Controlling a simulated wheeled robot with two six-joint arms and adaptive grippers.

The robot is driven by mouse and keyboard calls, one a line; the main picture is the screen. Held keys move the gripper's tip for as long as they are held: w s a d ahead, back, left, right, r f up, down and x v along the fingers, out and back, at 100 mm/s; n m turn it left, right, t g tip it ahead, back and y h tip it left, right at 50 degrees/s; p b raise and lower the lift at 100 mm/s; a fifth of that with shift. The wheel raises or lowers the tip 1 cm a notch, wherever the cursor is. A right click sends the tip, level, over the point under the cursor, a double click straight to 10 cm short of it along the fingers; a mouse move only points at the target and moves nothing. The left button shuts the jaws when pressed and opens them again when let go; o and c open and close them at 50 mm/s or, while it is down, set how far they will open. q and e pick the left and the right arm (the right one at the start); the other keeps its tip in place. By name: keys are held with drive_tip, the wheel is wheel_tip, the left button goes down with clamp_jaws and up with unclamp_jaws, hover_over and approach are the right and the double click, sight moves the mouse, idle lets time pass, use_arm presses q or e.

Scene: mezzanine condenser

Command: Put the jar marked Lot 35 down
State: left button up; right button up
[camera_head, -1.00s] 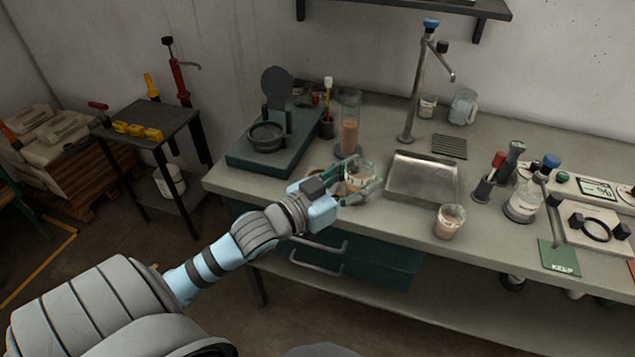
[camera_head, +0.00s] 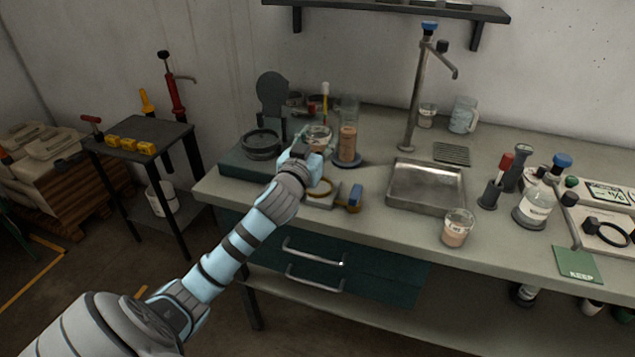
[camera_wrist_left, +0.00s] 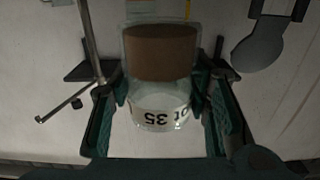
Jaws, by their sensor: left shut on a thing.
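My left gripper (camera_head: 316,145) is shut on a clear glass jar (camera_head: 318,134) at the back left part of the bench. In the left wrist view the jar (camera_wrist_left: 160,55) sits between the two green finger pads, with brown contents. Its white label reads "ot 35" upside down in that picture, and the first letter is cut off. In the head view the jar stands out just beyond the gripper, left of a tall cylinder. My wrist hides the jar's lower part, so I cannot tell whether it touches anything. My right gripper is out of view.
The tall cylinder (camera_head: 348,146) with brown contents is close on the right. A dark round dish (camera_head: 262,143) on a teal base (camera_head: 240,165) is close on the left. A steel tray (camera_head: 425,186) and a beaker (camera_head: 457,228) stand further right. Bare bench lies between cylinder and tray.

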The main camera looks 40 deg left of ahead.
use_arm(q)
wheel_tip(320, 180, down, 9)
drive_tip(key=b, duration=0.2)
drive_tip(key=shift+f+b, duration=0.2)
drive_tip(key=shift+b, duration=0.15)
drive_tip(key=o, duration=1.2)
drive_tip(key=shift+s+d+r, duration=0.1)
drive_tip(key=shift+s, duration=0.1)
drive_tip(key=v, duration=1.1)
drive_tip(key=shift+s+d, duration=0.1)
drive_tip(key=shift+s, duration=0.2)
